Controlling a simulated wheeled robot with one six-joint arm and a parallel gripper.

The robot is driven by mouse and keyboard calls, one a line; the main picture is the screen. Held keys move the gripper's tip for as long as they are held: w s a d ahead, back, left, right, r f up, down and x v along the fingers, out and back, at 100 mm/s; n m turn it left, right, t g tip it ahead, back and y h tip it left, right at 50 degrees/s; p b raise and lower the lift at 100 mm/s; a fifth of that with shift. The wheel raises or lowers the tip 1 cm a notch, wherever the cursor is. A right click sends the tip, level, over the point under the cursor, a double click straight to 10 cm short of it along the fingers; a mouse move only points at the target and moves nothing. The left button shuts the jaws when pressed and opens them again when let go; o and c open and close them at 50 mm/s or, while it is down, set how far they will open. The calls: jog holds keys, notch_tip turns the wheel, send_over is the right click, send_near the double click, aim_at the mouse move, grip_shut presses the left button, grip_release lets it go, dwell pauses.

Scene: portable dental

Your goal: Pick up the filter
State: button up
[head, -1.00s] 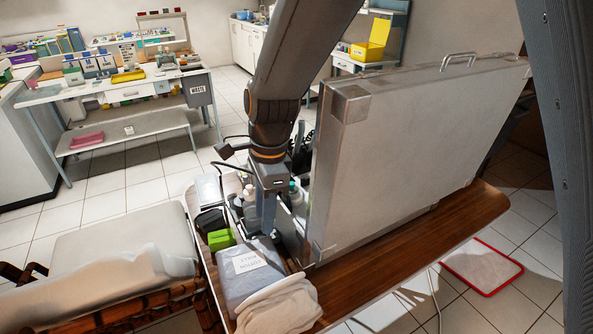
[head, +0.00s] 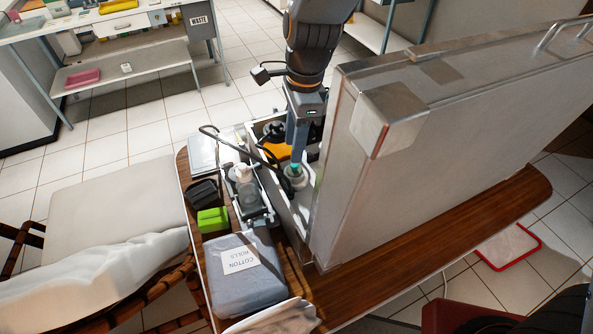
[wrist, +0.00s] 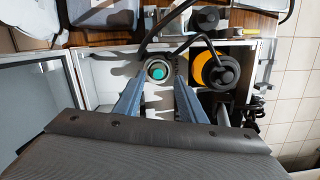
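A white round part with a teal centre (wrist: 157,72) lies between my fingertips in the wrist view, and appears to be the filter. In the head view its teal top (head: 294,170) shows just below my gripper (head: 297,150), inside the open case. My gripper (wrist: 158,88) is open, with one finger on each side of the part. I cannot tell whether either finger touches it. Its lower part is hidden in the case.
An orange and black round part (wrist: 217,70) with a black cable sits right beside it in the case. The tall metal lid (head: 455,130) stands close on the right.

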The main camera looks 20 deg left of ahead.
aim_at(295, 172)
jog(key=shift+s+d+f+p, duration=0.1)
jog(key=shift+f+p, duration=0.45)
jog(key=shift+f, duration=1)
jog(key=shift+d+f+p, duration=0.1)
jog(key=shift+f+p, duration=0.45)
jog(key=shift+f, duration=0.95)
grip_shut()
